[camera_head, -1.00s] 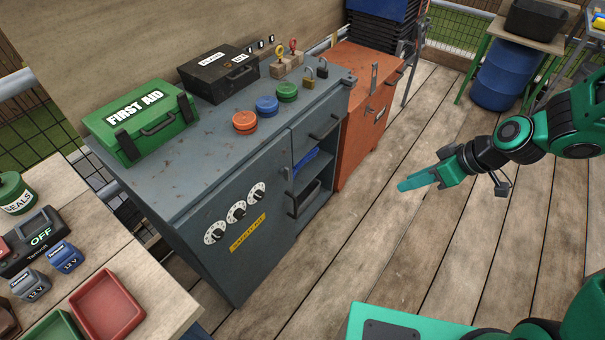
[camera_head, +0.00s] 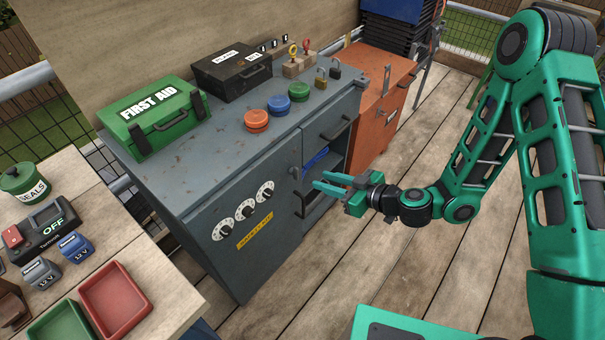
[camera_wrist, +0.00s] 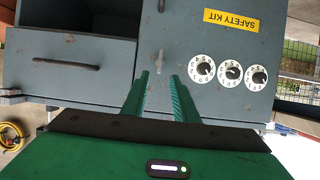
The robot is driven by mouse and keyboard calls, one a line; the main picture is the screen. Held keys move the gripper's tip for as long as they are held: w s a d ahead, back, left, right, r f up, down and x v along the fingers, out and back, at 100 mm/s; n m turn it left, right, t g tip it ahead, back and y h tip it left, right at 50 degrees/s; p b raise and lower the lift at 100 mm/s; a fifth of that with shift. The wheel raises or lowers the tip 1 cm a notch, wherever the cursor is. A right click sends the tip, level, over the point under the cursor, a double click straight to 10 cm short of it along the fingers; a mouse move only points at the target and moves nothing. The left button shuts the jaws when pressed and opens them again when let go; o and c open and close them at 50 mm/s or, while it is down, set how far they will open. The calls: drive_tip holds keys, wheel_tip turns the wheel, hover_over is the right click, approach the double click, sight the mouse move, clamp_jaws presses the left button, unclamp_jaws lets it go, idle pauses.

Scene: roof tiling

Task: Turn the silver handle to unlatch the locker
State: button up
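The grey cabinet's locker door (camera_head: 240,262) has three white dials and a yellow label; its SAFETY KIT lettering reads upside down in the wrist view (camera_wrist: 231,18). A small grey metal handle (camera_wrist: 160,58) sits near the door's edge; I take it as the silver handle. It lies roughly in line with the gap between my fingers, beyond their tips. In the head view the small handle (camera_head: 293,172) is hard to make out. A dark pull handle (camera_head: 300,205) is below it. My gripper (camera_head: 319,181) is open and empty in front of the cabinet, apart from the handle. The door looks shut.
A drawer with a dark handle (camera_head: 336,128) is beside the door, above an open shelf with something blue. An orange cabinet (camera_head: 375,135) stands behind. A green first aid box (camera_head: 155,118) and colored discs lie on top. A wooden table (camera_head: 165,285) is at left. Floor right of the cabinet is clear.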

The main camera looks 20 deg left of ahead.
sight(298, 173)
drive_tip(key=x, duration=1)
drive_tip(key=shift+a, duration=0.25)
